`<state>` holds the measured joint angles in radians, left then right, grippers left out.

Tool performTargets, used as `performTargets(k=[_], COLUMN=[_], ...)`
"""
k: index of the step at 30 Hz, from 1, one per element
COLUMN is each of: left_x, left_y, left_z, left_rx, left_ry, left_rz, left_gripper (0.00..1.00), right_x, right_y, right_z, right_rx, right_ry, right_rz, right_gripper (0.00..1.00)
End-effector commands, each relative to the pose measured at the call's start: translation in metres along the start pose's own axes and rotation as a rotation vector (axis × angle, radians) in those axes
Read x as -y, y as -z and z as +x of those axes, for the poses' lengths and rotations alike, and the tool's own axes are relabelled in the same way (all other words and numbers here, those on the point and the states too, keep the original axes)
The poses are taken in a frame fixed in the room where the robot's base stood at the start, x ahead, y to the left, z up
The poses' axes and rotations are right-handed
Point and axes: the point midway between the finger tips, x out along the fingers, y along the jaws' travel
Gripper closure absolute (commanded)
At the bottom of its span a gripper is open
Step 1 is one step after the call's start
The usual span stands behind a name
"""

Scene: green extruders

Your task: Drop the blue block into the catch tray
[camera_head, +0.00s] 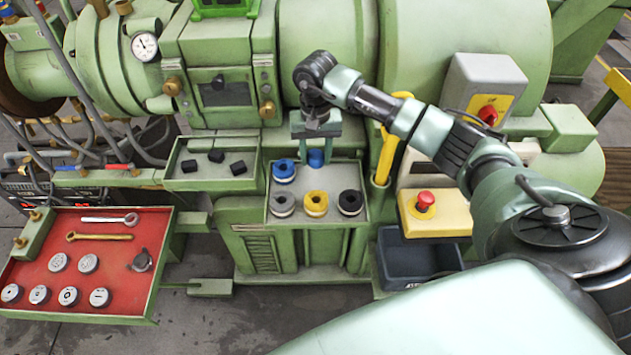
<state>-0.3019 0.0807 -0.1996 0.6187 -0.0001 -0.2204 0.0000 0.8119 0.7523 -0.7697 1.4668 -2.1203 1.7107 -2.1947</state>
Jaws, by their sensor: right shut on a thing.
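My right gripper (316,138) points down over the back of the green tray with rings (333,178), in the middle of the view. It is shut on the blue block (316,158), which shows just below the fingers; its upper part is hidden. I cannot tell whether the block touches the tray under it. A shallow green tray (180,186) with 3 small black blocks lies to the left, apart from the gripper; it looks like the catch tray. My left gripper is not in view.
Blue, grey, yellow and black rings stand in the tray below the gripper. A red tool board (115,250) is at the lower left. A dark bin (395,262) and a yellow box with a red button (450,220) are to the right. The green machine rises behind.

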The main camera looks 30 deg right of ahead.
Motion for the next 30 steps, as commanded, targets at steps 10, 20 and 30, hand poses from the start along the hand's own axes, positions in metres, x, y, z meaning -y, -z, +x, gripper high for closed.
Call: performTargets(k=[10, 20, 30], left_x=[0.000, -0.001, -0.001], left_y=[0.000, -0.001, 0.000], left_z=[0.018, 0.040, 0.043], left_rx=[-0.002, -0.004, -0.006], left_ry=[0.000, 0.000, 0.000], left_rz=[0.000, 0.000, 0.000], left_gripper=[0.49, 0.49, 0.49], right_x=[0.000, 0.000, 0.000], right_y=[0.000, 0.001, 0.001], right_z=[0.035, 0.077, 0.080], right_rx=[0.001, -0.001, -0.002], right_ry=[0.001, 0.002, 0.000], right_rz=[0.000, 0.000, -0.001], right_gripper=[1.00, 1.00, 1.00])
